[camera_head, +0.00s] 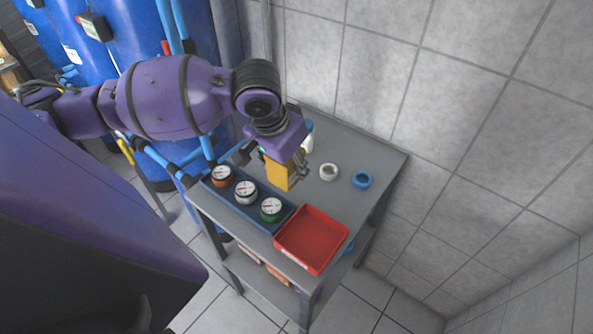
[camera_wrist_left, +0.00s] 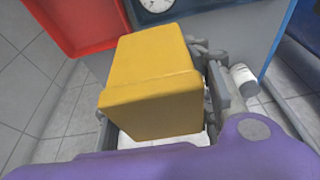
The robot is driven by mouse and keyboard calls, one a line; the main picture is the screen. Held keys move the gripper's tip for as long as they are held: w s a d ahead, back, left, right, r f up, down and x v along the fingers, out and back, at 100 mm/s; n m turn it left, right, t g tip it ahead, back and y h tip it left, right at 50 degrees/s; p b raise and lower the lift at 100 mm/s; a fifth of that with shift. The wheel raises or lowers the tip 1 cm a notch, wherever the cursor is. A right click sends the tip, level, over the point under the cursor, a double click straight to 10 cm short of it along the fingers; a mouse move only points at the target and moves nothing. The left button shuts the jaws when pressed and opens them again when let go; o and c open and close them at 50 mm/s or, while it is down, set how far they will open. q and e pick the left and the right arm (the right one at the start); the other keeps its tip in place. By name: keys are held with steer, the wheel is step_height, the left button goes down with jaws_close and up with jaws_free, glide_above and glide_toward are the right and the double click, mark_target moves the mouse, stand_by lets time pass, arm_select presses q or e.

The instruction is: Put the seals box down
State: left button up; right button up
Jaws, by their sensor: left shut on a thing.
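The seals box, a yellow-orange block (camera_head: 278,174), is held in my left gripper (camera_head: 287,165) over the grey top of a cart, behind the blue gauge tray. In the left wrist view the yellow box (camera_wrist_left: 150,85) fills the middle, between the fingers of the left gripper (camera_wrist_left: 155,110). I cannot tell from the head view whether its underside touches the cart top (camera_head: 330,192). My right gripper is not in view.
On the cart are a blue tray (camera_head: 232,204) with three round gauges, an empty red tray (camera_head: 311,239), a white ring (camera_head: 328,172) and a blue ring (camera_head: 362,180). A white bottle (camera_head: 308,136) stands behind the gripper. Tiled walls border the cart. Blue tanks (camera_head: 130,45) stand at left.

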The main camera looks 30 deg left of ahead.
arm_select(q)
steer(key=w+a+f, duration=0.1)
steer(key=w+f, duration=0.3)
steer(key=w+a+f+b, duration=0.1)
steer(key=w+f, duration=0.1)
steer(key=shift+w+a, duration=0.15)
steer(key=shift+a, duration=0.2)
steer(key=shift+w+a+f, duration=0.15)
steer(key=shift+w+f, duration=0.1)
steer(key=shift+f, duration=0.1)
steer(key=shift+s+x, duration=0.15)
steer(key=shift+x, duration=0.7)
steer(key=shift+s+x, duration=0.15)
steer(key=shift+x, duration=0.75)
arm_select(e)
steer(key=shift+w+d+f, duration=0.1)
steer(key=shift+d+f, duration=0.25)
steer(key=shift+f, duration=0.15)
arm_select(q)
steer(key=shift+a+f, duration=0.15)
steer(key=shift+f, duration=0.5)
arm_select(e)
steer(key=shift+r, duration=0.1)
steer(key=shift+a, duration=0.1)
arm_select(q)
steer(key=o, duration=1.3)
steer(key=shift+f, duration=0.1)
steer(key=shift+c, duration=0.2)
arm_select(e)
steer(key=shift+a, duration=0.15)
